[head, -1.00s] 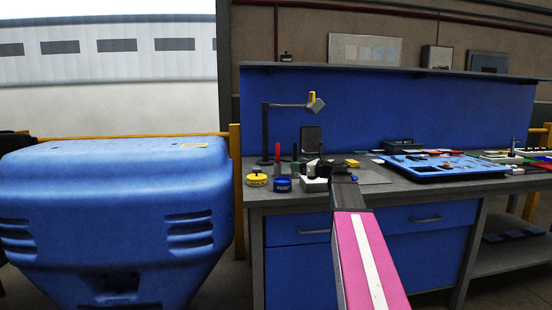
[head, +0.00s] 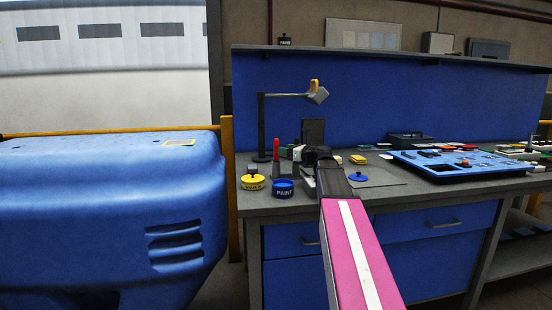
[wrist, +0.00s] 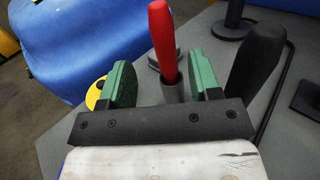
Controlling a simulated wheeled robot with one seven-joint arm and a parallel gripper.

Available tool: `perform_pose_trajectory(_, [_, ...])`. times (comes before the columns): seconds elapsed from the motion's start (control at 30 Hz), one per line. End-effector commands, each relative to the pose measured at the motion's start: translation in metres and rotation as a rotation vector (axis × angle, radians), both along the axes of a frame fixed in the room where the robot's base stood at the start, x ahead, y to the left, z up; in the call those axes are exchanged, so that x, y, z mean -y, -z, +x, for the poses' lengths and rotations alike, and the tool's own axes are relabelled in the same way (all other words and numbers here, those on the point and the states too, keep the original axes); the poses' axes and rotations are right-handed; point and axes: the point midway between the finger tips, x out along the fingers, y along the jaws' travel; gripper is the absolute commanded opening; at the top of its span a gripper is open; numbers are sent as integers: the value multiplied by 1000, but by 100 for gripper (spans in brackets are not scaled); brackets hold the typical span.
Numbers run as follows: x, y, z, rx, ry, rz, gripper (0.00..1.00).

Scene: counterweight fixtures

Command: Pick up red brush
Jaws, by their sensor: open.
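The red brush (wrist: 163,40) stands upright, its red handle up and its lower end hidden in a grey tubular holder (wrist: 173,91). It also shows in the head view (head: 276,148) at the left part of the workbench. My gripper (wrist: 160,62) is open, with a green pad on either side of the red handle in the wrist view. A gap shows on each side, and nothing is held. In the head view my gripper (head: 298,153) is just right of the brush, partly hidden by my wrist.
A black handle-like object (wrist: 255,62) stands right of my gripper. A lamp (head: 262,128) stands behind the brush. Yellow (head: 252,182) and blue (head: 283,190) paint pots are in front. A blue lid (head: 357,177) and a blue tray (head: 408,165) lie to the right.

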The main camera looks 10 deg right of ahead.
Motion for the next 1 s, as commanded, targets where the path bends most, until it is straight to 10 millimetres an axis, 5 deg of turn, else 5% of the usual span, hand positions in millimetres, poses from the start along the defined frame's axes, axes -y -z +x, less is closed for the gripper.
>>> perform_pose_trajectory(0.6, [-44, 0, 53, 1, -1, -1, 57])
perform_pose_trajectory(0.9, [-50, 1, 57, 1, 1, -1, 57])
perform_pose_trajectory(1.0, [-50, 1, 57, 0, 1, 0, 28])
